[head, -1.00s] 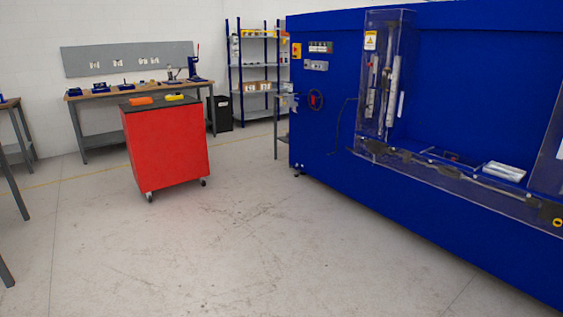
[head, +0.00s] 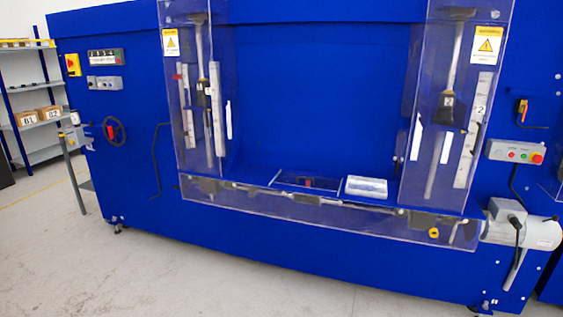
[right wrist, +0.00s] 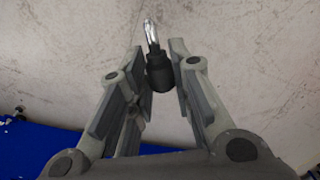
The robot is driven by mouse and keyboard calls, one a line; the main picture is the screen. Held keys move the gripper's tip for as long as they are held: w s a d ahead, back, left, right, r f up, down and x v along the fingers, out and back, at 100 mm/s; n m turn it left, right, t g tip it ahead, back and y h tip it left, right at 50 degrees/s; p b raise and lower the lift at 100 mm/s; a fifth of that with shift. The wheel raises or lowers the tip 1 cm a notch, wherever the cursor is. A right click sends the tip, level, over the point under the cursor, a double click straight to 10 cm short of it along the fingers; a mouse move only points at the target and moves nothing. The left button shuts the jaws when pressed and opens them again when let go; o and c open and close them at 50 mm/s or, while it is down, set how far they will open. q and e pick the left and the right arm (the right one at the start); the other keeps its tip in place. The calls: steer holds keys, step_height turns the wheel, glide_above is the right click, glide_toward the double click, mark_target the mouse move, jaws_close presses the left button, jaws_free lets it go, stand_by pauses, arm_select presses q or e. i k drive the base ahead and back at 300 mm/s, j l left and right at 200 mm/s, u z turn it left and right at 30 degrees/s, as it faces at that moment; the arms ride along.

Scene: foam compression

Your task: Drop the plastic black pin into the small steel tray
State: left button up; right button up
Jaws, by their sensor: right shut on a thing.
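My right gripper (right wrist: 157,50) shows in the right wrist view, shut on the black pin (right wrist: 161,75). The pin has a black round body and a shiny metal shaft that points up in the picture, past the fingertips. In the head view a small silvery tray (head: 366,187) lies on the blue machine's ledge, right of centre between the two clear guards. What it holds is too small to tell. Neither gripper shows in the head view.
The blue machine (head: 310,90) fills most of the head view. Clear guards enclose its left column (head: 198,95) and right column (head: 452,105), and a low clear guard runs along the front ledge. A dark flat tray (head: 305,182) lies left of the silvery one. The floor (head: 130,275) in front is clear.

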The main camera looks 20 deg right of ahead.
mark_target(364, 189)
steer(key=i+z, duration=0.25)
steer(key=i, duration=0.35)
steer(key=i+j+z, duration=0.1)
steer(key=i+z, duration=0.2)
steer(key=i, duration=0.3)
steer(key=i+j+z, duration=0.25)
steer(key=i, duration=0.35)
